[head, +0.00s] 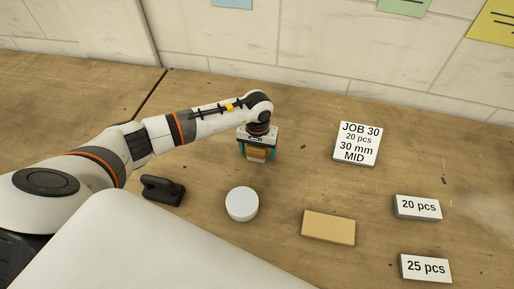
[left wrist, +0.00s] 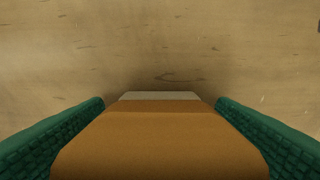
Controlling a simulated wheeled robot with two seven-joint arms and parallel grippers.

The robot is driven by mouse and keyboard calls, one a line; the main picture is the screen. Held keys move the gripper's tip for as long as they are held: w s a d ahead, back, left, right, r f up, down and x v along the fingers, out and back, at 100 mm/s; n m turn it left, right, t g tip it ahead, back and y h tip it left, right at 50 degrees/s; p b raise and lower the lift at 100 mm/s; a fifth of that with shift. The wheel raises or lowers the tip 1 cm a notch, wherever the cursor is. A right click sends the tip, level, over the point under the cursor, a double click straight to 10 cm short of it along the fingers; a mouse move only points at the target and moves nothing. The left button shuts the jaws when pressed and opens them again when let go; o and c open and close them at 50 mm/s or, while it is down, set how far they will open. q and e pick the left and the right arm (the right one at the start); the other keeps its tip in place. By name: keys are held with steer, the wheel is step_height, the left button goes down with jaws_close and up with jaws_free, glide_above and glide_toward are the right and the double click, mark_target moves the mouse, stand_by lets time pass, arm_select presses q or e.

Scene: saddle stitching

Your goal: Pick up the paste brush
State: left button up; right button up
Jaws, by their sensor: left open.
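The paste brush (head: 256,155) appears to be the orange-brown block with a pale strip at its far end, on the wooden table near the middle of the head view. My left gripper (head: 257,152) is over it from above, with a green finger on each side. In the left wrist view the brush (left wrist: 160,140) fills the space between the two green fingers (left wrist: 160,135). The fingers are open and stand close along its sides; whether they touch it I cannot tell. The brush's underside is hidden. My right gripper is not in view.
A round white lid or pot (head: 242,204) and a black tool (head: 162,190) lie nearer me. A tan block (head: 328,227) lies to the right. A tiled wall (head: 330,60) closes the back.

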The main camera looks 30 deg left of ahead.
arm_select(q)
steer(key=c, duration=1.1)
steer(key=shift+r, duration=0.1)
steer(key=shift+c, duration=0.2)
step_height(320, 180, up, 9)
steer(key=b, duration=0.3)
steer(key=shift+r, duration=0.45)
steer(key=o, duration=0.3)
steer(key=shift+c, duration=0.6)
